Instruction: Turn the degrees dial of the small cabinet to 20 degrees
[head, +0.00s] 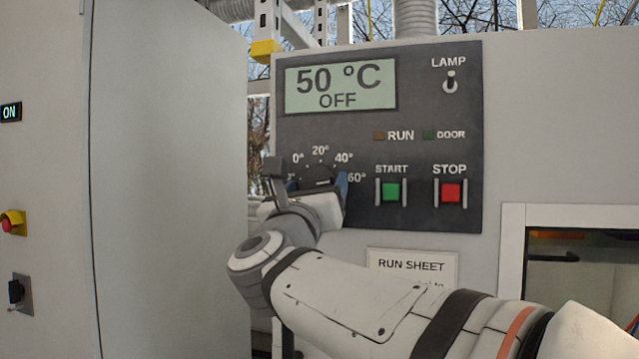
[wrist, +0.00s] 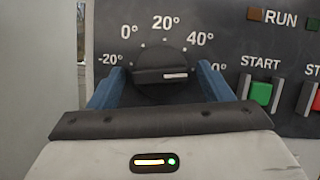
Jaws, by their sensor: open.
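The degrees dial (wrist: 158,62) is a round black knob with a white pointer line, on the dark panel of the small cabinet. Its scale runs from -20° at left through 0°, 20° and 40° to 60° at right. The pointer lies toward the right, between the 40° and 60° marks. The display (head: 340,84) reads 50 °C and OFF. My gripper (wrist: 162,73) is open, its two blue fingers on the left and right of the dial. I cannot tell whether they touch it. In the head view, the dial (head: 319,174) is partly hidden by my gripper (head: 316,188).
The green START button (head: 391,191) and red STOP button (head: 451,193) sit right of the dial. A LAMP switch (head: 450,84) is above them. A run sheet (head: 412,264) hangs below the panel. A tall grey cabinet (head: 165,180) stands close on the left.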

